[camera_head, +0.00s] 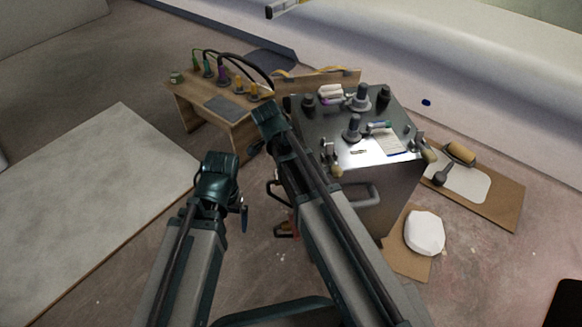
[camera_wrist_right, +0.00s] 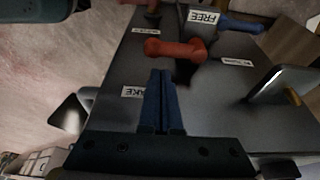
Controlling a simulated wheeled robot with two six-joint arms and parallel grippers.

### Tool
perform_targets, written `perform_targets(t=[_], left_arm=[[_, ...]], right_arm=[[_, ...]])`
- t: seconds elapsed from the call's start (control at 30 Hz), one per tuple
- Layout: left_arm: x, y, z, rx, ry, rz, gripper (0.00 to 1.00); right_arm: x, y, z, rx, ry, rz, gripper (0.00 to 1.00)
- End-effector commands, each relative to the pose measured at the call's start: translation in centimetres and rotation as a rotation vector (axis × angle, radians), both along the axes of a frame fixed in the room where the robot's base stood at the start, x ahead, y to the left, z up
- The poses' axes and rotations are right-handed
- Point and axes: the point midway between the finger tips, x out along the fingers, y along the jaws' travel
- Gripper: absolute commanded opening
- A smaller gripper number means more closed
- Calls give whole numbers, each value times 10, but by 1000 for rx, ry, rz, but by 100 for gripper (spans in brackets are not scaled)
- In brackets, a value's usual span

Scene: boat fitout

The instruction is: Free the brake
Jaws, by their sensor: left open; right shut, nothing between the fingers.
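In the right wrist view a red handle (camera_wrist_right: 175,50) lies crosswise on a dark panel (camera_wrist_right: 215,110). A "FREE" label (camera_wrist_right: 202,17) is above it, and a label ending in "AKE" (camera_wrist_right: 132,92) is below it to the left. My right gripper (camera_wrist_right: 161,73) is shut and empty, its tips just below the handle in the picture; I cannot tell whether they touch it. In the head view something red (camera_head: 287,230) shows low beside the metal cabinet (camera_head: 378,205). My left gripper (camera_head: 243,217) is open and empty, left of the cabinet; the right gripper is hidden behind its arm.
A blue handle (camera_wrist_right: 240,25) and grab handles (camera_wrist_right: 70,114) at the panel's sides stand close by. Tools lie on the cabinet top. A wooden bench (camera_head: 215,105) with cables stands behind left. A pale board (camera_head: 90,195) lies on the floor at left, with bare floor around it.

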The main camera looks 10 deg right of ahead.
Motion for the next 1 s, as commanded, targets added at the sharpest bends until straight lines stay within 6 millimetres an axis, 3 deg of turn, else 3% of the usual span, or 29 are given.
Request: perform_targets(t=[0.03,0.3,1.0], left_arm=[[0,0,-15,-1,0,-1,100],[0,-1,-46,-6,0,-7,100],[0,-1,-50,-7,0,-8,100]], right_arm=[[0,-3,-15,0,0,-1,0],[-1,-13,-46,-1,0,0,0],[2,-20,-49,0,0,-22,0]])
